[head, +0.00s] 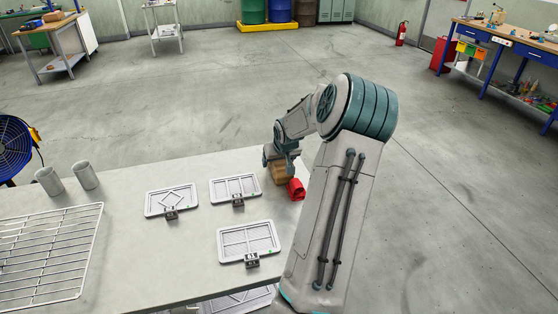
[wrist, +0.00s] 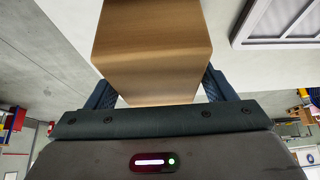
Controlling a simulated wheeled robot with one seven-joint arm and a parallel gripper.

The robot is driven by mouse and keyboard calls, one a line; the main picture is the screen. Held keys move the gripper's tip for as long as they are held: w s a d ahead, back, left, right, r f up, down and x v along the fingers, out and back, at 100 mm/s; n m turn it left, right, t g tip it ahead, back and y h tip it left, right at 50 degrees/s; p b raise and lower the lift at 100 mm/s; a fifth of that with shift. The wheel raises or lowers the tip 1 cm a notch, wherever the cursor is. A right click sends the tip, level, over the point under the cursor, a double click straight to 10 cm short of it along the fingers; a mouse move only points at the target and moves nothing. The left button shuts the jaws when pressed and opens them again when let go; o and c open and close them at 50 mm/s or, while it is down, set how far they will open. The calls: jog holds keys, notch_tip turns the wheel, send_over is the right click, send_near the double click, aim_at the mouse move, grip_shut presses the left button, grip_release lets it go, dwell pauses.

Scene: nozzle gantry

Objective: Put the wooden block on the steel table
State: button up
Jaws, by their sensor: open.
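The wooden block (head: 279,177) is at the far right corner of the large pale grey table (head: 130,235), directly below my gripper (head: 279,161). It appears to rest on the tabletop, but my gripper hides its upper part. In the wrist view the block (wrist: 152,50) fills the space between the two dark fingers of my gripper (wrist: 158,92). The jaws are open, one finger on either side of the block. I cannot tell whether they touch it.
A red object (head: 296,189) sits right beside the block at the table edge. Several framed panels (head: 235,188) with small dark clips lie left of it. Two grey cups (head: 85,175) and a wire rack (head: 50,255) are at the left. The tabletop between the cups and panels is bare.

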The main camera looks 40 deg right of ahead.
jog(key=p+v, duration=0.1)
jog(key=v, duration=1.1)
jog(key=s+a+r+n+g, duration=0.1)
jog(key=a+r+n+g, duration=0.15)
jog(key=a, duration=2.05)
jog(key=s+a+r+n+y, duration=0.1)
jog(key=s+a+n+y, duration=0.2)
jog(key=s+a, duration=1.1)
jog(key=a, duration=0.2)
jog(key=shift+s+a+r, duration=0.25)
jog(key=shift+r, duration=0.05)
